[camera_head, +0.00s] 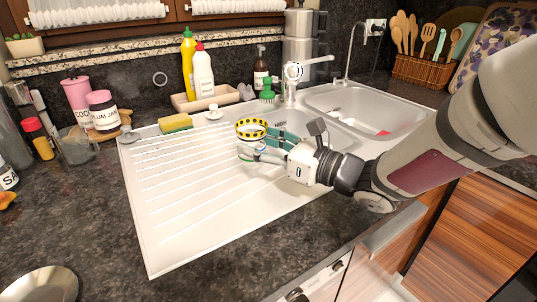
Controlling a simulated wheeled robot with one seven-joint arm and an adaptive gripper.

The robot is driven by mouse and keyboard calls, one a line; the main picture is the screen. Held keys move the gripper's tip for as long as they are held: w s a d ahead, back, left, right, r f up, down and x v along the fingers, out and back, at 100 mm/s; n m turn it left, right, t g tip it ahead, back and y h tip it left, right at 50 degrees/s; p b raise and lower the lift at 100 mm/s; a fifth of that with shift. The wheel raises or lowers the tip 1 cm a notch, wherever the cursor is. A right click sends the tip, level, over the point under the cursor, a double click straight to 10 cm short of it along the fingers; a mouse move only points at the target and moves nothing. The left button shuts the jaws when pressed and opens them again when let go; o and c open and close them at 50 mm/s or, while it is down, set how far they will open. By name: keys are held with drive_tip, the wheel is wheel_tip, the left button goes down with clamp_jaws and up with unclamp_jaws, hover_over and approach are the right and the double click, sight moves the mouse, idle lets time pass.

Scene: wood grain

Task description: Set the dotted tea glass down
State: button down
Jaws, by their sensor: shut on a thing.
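The dotted tea glass (251,126) shows a yellow rim band with dark dots, and it looks upright. My gripper (250,148) is shut on it, with the fingers around its lower part. The glass is over the right part of the white ribbed drainboard (185,205), close to the sink basin. The fingers hide part of the glass, and I cannot tell whether its base touches the drainboard.
A yellow sponge (175,123) lies at the drainboard's back edge. A tray (205,99) with yellow and white bottles stands behind. The tap (292,72) rises behind the basins. The drainboard's left and front parts are clear.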

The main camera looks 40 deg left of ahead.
sight(262, 164)
drive_tip(key=shift+f, duration=1.7)
drive_tip(key=shift+f, duration=0.1)
drive_tip(key=c, duration=0.7)
unclamp_jaws()
drive_tip(key=shift+d, duration=0.1)
drive_tip(key=d, duration=0.4)
drive_tip(key=w+d, duration=0.1)
drive_tip(key=d, duration=0.6)
drive_tip(key=shift+w+d+b, duration=0.15)
drive_tip(key=shift+d+b, duration=0.2)
